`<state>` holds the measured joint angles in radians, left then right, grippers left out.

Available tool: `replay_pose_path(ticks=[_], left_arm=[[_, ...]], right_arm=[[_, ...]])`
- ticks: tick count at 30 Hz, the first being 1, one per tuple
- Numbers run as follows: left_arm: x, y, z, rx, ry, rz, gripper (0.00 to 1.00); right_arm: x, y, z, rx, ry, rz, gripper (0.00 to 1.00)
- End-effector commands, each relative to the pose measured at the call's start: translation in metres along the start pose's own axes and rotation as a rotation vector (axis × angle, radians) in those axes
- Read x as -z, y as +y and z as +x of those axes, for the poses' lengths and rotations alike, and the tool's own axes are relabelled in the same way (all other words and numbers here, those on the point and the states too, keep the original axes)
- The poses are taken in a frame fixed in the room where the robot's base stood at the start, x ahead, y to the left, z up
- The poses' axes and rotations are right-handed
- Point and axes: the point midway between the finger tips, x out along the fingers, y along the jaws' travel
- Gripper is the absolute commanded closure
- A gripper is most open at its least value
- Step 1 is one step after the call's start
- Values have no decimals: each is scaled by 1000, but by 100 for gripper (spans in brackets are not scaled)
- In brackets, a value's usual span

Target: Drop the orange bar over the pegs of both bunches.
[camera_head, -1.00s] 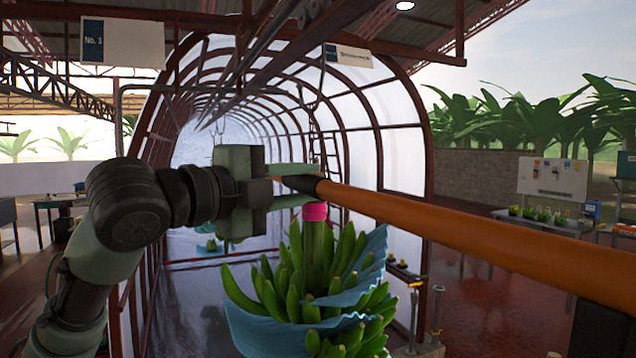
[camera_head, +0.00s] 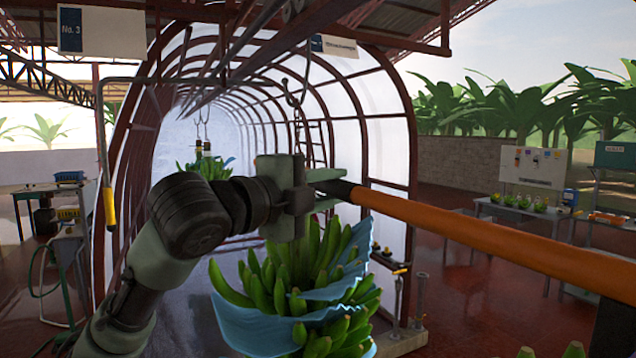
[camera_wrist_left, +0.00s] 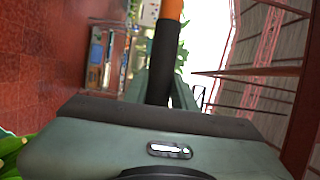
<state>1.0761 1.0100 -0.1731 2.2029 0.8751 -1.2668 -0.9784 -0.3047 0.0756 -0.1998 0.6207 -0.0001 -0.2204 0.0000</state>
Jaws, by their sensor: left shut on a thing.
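The orange bar (camera_head: 480,227) runs from the middle of the head view to the right edge, coming nearer to me. My left gripper (camera_head: 326,188) is shut on its black end sleeve; the sleeve (camera_wrist_left: 162,70) also shows in the left wrist view. The near bunch (camera_head: 285,285), green bananas with blue sheets, hangs just below and behind this gripper. Its stem top is hidden by my gripper and I make out no peg. Green tips (camera_head: 572,350) of another bunch show at the bottom right edge; its top is out of view. My right gripper is not in view.
A dark block (camera_head: 612,330) sits under the bar at the lower right; I cannot tell what it is. A farther bunch (camera_head: 205,168) hangs from a hook in the arched tunnel. Tables (camera_head: 520,215) stand at the right. Red floor between is open.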

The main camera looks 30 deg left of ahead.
Motion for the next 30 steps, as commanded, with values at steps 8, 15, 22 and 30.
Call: replay_pose_path(ticks=[8, 15, 22, 30], left_arm=[[8, 0, 20, 3, 2, -1, 100], [15, 2, 37, 4, 2, -1, 100], [14, 25, 36, 4, 0, 2, 100], [14, 40, 36, 3, 0, 1, 100]], right_arm=[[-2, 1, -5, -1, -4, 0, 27], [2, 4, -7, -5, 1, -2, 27], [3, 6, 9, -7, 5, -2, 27], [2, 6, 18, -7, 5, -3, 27]])
